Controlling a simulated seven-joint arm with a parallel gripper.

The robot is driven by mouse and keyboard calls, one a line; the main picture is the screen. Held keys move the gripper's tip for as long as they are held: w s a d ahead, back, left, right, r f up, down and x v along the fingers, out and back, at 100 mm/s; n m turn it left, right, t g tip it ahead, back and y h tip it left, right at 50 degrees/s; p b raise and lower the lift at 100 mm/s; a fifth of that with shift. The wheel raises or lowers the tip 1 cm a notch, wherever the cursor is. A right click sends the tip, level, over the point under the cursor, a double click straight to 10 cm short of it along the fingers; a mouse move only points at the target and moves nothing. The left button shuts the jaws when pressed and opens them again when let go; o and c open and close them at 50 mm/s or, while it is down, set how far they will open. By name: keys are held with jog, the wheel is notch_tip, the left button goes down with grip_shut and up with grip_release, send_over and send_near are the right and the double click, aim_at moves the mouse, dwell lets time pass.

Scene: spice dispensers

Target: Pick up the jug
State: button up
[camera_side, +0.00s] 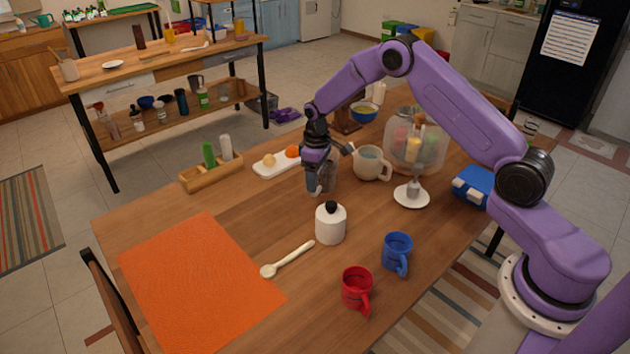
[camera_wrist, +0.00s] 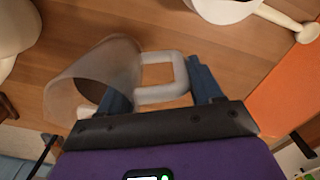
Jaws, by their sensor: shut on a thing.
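The jug is a see-through, greyish vessel with a pale squared handle. In the wrist view its body (camera_wrist: 95,80) lies left of my fingers and its handle (camera_wrist: 163,78) is between them. In the side view the jug (camera_side: 328,176) is partly hidden behind my gripper (camera_side: 316,186). My gripper points down and is shut on the jug's handle; in the wrist view the blue fingers (camera_wrist: 163,90) stand on either side of it. I cannot tell whether the jug's base touches the table.
On the wooden table (camera_side: 280,215), a cream pitcher (camera_side: 370,163) and a dispenser on a white foot (camera_side: 412,195) stand right of the jug. A white lidded jar (camera_side: 330,223) stands in front. A spoon (camera_side: 287,259), blue mug (camera_side: 397,252), red mug (camera_side: 357,289) and orange mat (camera_side: 200,285) lie nearer.

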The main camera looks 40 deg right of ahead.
jog(key=s+r, duration=1.3)
jog(key=r, duration=0.1)
jog(key=s+a+m, duration=0.4)
jog(key=a+m, duration=0.1)
jog(key=a, duration=0.4)
jog(key=s+a+m, duration=0.4)
jog(key=a, duration=0.6)
notch_tip(320, 180, down, 7)
jog(key=shift+d+f, duration=0.15)
jog(key=shift+d, duration=0.1)
dwell(1.1)
jog(key=shift+d, duration=0.15)
